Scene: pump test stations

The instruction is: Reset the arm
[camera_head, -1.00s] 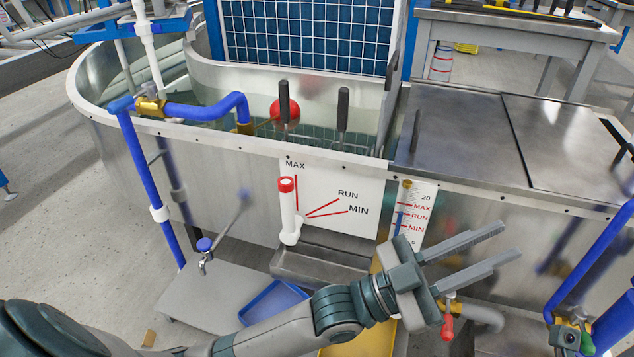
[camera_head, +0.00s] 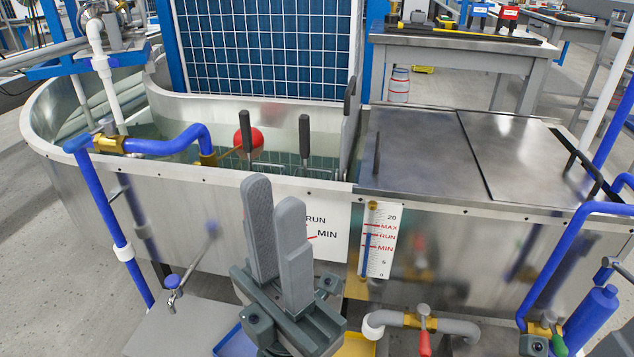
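My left gripper (camera_head: 274,194) stands in the lower middle of the head view, its two grey fingers pointing up in front of the tank's steel wall. The fingers are apart with nothing between them, so it is open and empty. It covers most of the white MAX/RUN/MIN sign (camera_head: 338,228); only the RUN and MIN words and parts of red lines show. The white tube with the red cap on that sign is hidden behind it. My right gripper is not in view.
A level gauge (camera_head: 382,240) hangs right of my gripper. Below it is a valve with a red handle (camera_head: 425,342). Blue pipes (camera_head: 105,215) stand at left and others at right.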

